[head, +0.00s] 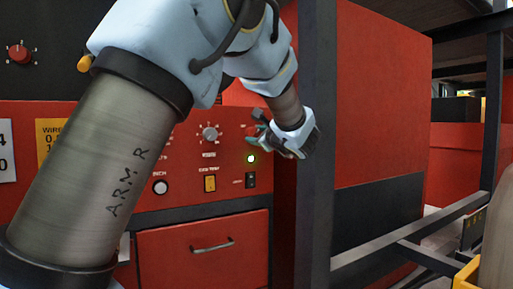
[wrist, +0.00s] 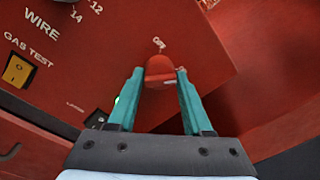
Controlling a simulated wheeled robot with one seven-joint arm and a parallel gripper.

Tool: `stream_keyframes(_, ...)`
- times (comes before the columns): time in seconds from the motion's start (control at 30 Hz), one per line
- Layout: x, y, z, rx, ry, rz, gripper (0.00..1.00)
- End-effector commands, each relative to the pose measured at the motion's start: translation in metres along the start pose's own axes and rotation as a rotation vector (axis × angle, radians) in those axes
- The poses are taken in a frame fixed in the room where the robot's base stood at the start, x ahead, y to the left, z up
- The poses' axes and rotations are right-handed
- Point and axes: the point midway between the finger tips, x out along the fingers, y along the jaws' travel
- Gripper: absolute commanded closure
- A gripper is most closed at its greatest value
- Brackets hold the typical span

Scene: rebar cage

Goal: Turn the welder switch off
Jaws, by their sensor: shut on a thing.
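The welder switch is a red rotary knob (wrist: 160,69) on the red welder panel (wrist: 130,40). In the head view my gripper (head: 258,140) is at the right end of the panel, and a bit of the red knob (head: 252,129) shows beside the fingers. A lit yellow-green lamp (head: 251,158) is just below.
A grey dial (head: 210,132), a yellow gas test switch (head: 210,183) and a black switch (head: 251,180) sit near my gripper. A dark upright post (head: 318,150) stands close to its right. A drawer (head: 200,255) is below.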

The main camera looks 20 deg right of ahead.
Motion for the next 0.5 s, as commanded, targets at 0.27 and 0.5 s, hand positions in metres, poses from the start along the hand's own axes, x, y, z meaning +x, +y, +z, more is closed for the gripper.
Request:
stream_keyframes(0.27,0.0005,0.0112,-0.0099,-0.201,-0.013,-0.004,1.0)
stream_keyframes(0.5,0.0005,0.011,-0.0106,-0.383,-0.023,-0.01,1.0)
